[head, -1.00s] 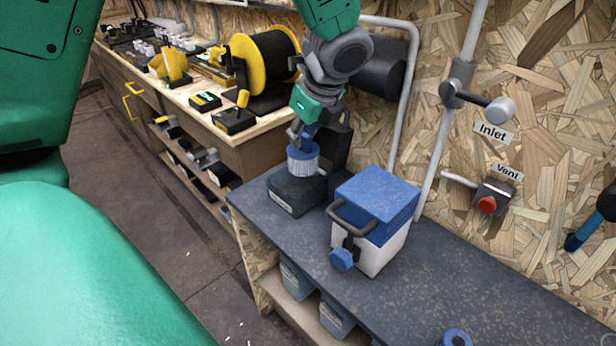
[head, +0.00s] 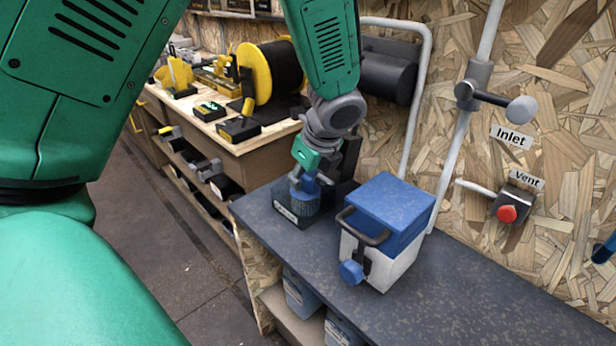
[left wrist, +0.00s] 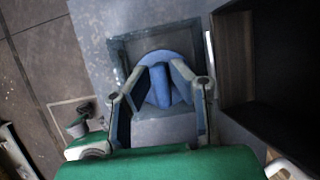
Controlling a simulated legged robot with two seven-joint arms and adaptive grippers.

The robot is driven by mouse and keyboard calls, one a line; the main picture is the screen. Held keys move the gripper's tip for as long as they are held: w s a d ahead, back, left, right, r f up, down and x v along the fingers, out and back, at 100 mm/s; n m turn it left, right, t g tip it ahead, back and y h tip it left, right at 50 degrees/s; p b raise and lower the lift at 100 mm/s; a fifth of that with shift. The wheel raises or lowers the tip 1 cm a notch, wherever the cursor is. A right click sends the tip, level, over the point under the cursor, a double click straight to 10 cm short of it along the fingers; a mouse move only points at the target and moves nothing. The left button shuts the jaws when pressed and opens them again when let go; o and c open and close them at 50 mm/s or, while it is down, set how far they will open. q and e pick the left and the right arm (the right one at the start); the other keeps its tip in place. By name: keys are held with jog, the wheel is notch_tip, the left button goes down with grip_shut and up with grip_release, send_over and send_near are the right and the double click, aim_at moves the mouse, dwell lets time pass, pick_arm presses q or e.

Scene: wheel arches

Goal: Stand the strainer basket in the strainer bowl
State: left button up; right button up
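The strainer basket (head: 301,204) has a round blue top and a grey mesh side. It looks upright at the dark, labelled strainer bowl (head: 281,208) on the bench's far left end. How deep it sits is hard to tell. In the left wrist view, the basket's blue disc and raised handle (left wrist: 160,85) lie inside a dark square outline, the bowl's rim (left wrist: 122,60). My left gripper (head: 303,186) reaches down from above, its fingers on both sides of the handle and seemingly shut on it. My right gripper is not in view.
A blue-lidded white box (head: 385,230) with a dark handle stands right of the bowl. A dark upright block (left wrist: 280,65) stands close beside the gripper. Grey pipes, an Inlet lever (head: 495,100) and a red Vent button (head: 507,214) are on the wall. The bench front is clear.

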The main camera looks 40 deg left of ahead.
aim_at(314, 198)
pick_arm(q)
jog(key=shift+o, duration=0.3)
jog(key=shift+a+f, duration=0.2)
jog(key=shift+a, duration=0.4)
jog(key=shift+d+r, duration=0.1)
jog(key=shift+d, duration=0.1)
jog(key=v, duration=0.2)
jog(key=p+v, duration=0.1)
jog(key=v, duration=0.1)
jog(key=shift+w+d, duration=0.1)
jog(key=shift+d, duration=0.3)
jog(key=p+v, duration=0.3)
jog(key=v, duration=0.5)
jog(key=shift+a+p, duration=0.35)
jog(key=shift+p, duration=0.05)
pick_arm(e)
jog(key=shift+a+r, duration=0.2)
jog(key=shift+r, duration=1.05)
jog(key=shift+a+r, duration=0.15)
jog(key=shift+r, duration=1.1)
